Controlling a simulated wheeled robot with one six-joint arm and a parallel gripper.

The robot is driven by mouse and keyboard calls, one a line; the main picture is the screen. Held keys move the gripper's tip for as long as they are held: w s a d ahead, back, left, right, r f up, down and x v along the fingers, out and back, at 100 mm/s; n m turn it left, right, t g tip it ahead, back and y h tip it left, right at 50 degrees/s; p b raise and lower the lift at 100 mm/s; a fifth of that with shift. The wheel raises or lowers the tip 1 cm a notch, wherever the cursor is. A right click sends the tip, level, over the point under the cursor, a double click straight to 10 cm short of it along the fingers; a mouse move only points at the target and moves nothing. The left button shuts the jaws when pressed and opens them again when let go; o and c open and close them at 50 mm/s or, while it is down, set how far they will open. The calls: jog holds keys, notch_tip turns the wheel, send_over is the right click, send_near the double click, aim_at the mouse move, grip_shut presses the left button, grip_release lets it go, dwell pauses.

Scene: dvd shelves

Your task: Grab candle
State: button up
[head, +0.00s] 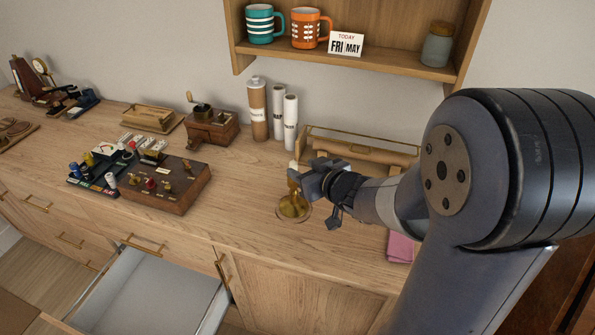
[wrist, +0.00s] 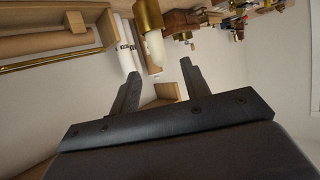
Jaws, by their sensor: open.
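The candle (wrist: 155,47) is a white stick in a brass holder (head: 294,205), which stands upright on the wooden counter. In the head view, my gripper (head: 300,180) is beside the upper part of the holder and hides some of it. A pale bit of the candle (head: 293,167) shows above the fingers. In the wrist view the scene appears upside down, and my gripper (wrist: 160,70) is open and empty. The candle shows between the fingertips or just beyond them; I cannot tell its exact depth.
Paper rolls (head: 290,122) and a brown tube (head: 258,110) stand behind the candle. A brass-railed rack (head: 350,136) is behind my gripper. A shelf (head: 350,70) with mugs hangs above. A wooden box (head: 165,185) and grinder (head: 211,128) stand left. An open drawer (head: 150,290) juts out below.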

aim_at(295, 165)
jog(key=shift+x, duration=3.85)
jog(key=shift+f, duration=0.15)
jog(key=shift+s, duration=0.1)
grip_shut()
